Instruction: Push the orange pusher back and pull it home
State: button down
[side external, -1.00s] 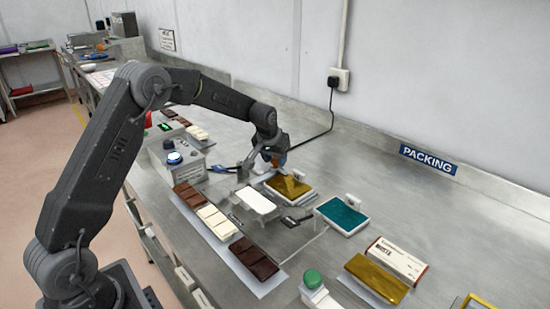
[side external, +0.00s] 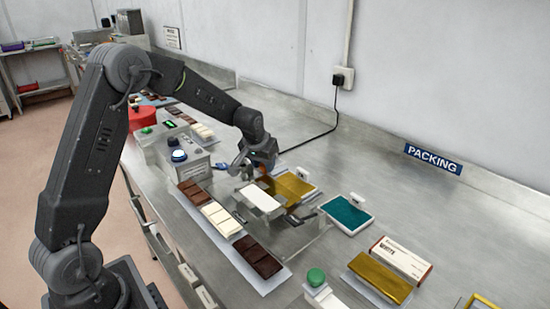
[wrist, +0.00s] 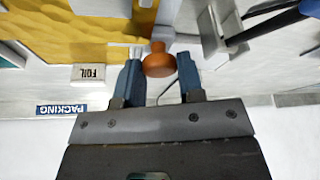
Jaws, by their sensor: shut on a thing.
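The orange pusher (wrist: 158,62) shows as a round knob between the blue fingertips of my gripper (wrist: 160,66) in the wrist view. My gripper is shut on it. In the side view my gripper (side external: 258,168) is low over the bench, behind the white plate (side external: 262,199), and hides the knob. Gold foil (side external: 296,186) lies beside the gripper on the right, with a gold strip reaching toward the white plate.
A row of chocolate bars (side external: 222,219) runs along the bench front. A teal tray (side external: 346,214) and a green button (side external: 316,277) are to the right. A FOIL sign (wrist: 91,73) stands near the knob.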

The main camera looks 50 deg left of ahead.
jog(key=shift+s, duration=1.45)
jog(key=c, duration=0.8)
grip_release()
jog(key=shift+o, duration=0.2)
jog(key=v, duration=1.3)
jog(key=shift+s+r, duration=0.25)
jog(key=shift+r, duration=0.1)
jog(key=shift+d, duration=0.15)
